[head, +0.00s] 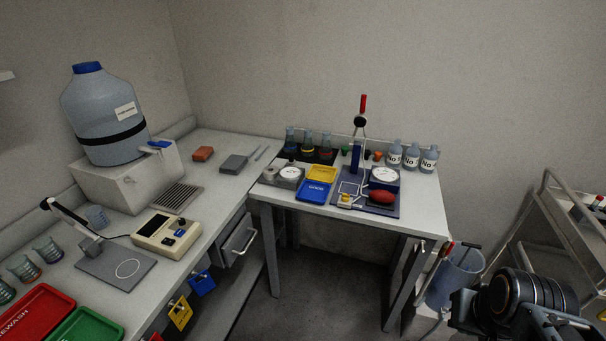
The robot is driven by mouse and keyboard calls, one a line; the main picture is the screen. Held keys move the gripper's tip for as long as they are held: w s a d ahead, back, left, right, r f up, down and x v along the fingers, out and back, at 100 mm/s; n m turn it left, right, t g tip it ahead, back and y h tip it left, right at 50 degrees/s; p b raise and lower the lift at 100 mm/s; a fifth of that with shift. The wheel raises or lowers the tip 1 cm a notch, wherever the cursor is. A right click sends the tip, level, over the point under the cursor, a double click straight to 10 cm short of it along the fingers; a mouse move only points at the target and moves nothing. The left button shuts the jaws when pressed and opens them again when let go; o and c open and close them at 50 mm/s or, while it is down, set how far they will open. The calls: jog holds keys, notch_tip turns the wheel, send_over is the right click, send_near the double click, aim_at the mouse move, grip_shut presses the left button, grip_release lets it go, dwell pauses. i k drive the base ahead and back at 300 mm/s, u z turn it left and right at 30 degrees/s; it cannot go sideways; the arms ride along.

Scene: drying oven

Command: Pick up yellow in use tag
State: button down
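A yellow tag (180,313) hangs on the front of the left bench, low in the head view. Its lettering is too small to read. A blue tag (202,282) hangs beside it to the right, and a bit of a red tag (155,337) shows at the bottom edge. My arm is at the lower right, with dark parts of what looks like my gripper (463,311) at its left end. It is far to the right of the yellow tag and apart from it. Its fingers cannot be made out.
The left bench holds a large water carboy (105,130), a meter (166,235), and red (40,312) and green (92,325) trays. A drawer (238,240) sits right of the tags. A bucket (455,280) and a cart (570,220) stand at right. Floor between benches is clear.

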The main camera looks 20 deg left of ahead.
aim_at(181, 319)
jog(key=u, duration=0.8)
jog(key=i, duration=0.8)
jog(key=u, duration=3.2)
